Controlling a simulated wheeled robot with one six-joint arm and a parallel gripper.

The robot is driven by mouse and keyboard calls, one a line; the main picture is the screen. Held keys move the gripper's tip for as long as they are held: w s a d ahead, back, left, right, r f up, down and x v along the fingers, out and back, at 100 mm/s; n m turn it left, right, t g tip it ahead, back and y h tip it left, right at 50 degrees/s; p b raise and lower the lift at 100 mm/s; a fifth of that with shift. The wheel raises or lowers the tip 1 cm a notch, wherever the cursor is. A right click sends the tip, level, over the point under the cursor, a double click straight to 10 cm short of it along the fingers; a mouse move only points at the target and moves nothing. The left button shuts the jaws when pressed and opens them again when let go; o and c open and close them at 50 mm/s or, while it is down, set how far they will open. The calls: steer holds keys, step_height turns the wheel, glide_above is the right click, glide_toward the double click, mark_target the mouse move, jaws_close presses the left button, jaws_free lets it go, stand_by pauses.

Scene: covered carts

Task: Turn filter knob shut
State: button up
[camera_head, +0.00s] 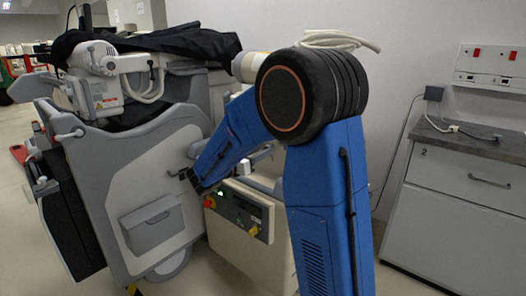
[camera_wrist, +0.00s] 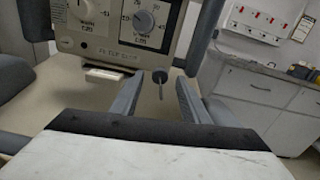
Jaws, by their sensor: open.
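In the wrist view, a beige control panel (camera_wrist: 110,40) fills the top. It carries a grey round knob (camera_wrist: 143,20) on a marked dial at its right and a second dial knob (camera_wrist: 87,9) beside it, cut off by the frame. Their lettering is too blurred to tell which is the filter knob. A small dark round-ended piece (camera_wrist: 160,76) with a thin stem shows just beyond my fingers. My gripper (camera_wrist: 160,84) is open, with its fingertips below the panel and apart from both dials. In the head view my gripper (camera_head: 184,175) is small and partly hard to make out.
In the head view, a grey cart (camera_head: 95,190) with a black cover (camera_head: 150,42) stands at the left. A beige unit (camera_head: 240,232) with lit controls stands beside it. A grey cabinet (camera_head: 455,222) and pale wall are at the right. Some floor shows between unit and cabinet.

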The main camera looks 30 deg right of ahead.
steer(key=shift+x, duration=1.2)
jaws_close()
